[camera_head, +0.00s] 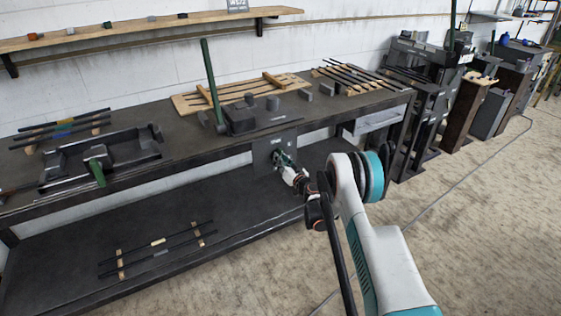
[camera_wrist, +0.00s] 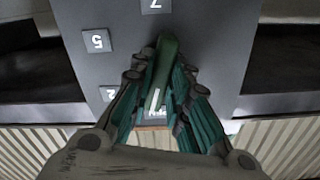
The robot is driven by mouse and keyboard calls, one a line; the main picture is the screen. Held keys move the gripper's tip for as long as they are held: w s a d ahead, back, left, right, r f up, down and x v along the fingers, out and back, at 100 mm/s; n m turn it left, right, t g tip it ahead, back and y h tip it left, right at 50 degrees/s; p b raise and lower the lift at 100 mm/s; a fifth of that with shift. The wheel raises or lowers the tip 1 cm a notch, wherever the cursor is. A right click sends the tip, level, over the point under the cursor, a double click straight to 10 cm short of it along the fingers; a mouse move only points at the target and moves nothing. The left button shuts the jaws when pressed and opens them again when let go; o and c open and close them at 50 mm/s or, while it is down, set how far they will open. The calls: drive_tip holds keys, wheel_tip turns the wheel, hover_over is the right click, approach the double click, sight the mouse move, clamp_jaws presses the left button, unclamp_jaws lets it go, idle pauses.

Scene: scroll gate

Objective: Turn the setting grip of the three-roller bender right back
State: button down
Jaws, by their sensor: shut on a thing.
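A green setting grip (camera_wrist: 165,62) sits on a dark grey panel (camera_wrist: 205,30) fixed at the front edge of the workbench. The panel also shows in the head view (camera_head: 262,152). My gripper (camera_head: 284,162) reaches the panel from the front right. In the wrist view, its teal fingers (camera_wrist: 163,100) are shut on the grip, one on each side. A plate below the grip is mostly hidden by the fingers.
On the bench above stands a dark machine (camera_head: 240,117) with a long green lever (camera_head: 210,78). A dark device (camera_head: 105,158) with a green handle lies at the left. Rods rest on the lower shelf (camera_head: 75,240). The floor at right is open.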

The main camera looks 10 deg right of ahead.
drive_tip(key=shift+f+n, duration=0.1)
drive_tip(key=shift+n, duration=1.2)
drive_tip(key=c, duration=1.5)
unclamp_jaws()
drive_tip(key=v, duration=1.2)
